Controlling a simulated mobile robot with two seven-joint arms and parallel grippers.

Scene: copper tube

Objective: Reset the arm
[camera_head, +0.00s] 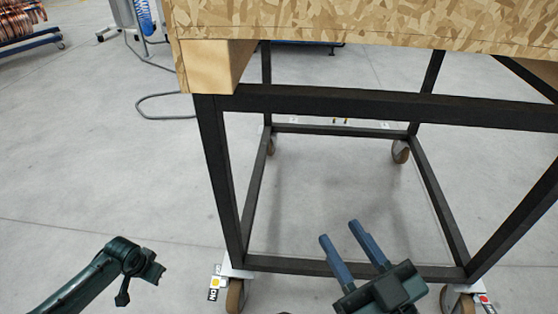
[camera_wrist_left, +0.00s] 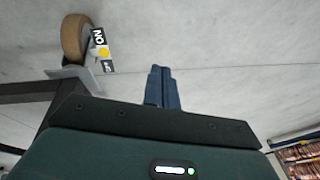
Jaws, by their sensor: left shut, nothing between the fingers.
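My right gripper (camera_head: 339,232) shows in the head view at the bottom centre. Its two blue fingers are parallel with a clear gap between them, and nothing is in the gap. My left arm (camera_head: 122,258) comes in at the lower left of the head view; its fingers are hard to make out there. In the left wrist view my left gripper (camera_wrist_left: 161,69) has its blue fingers together, with nothing held, over the grey floor. Neither gripper touches a thing that I can see.
A wheeled table with a chipboard top (camera_head: 380,22) and a black metal frame (camera_head: 380,105) stands ahead. A caster (camera_wrist_left: 75,38) shows at the left wrist view's upper left. Copper-coloured tubes (camera_head: 20,20) sit on a blue rack at the far left. The floor at left is mostly clear.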

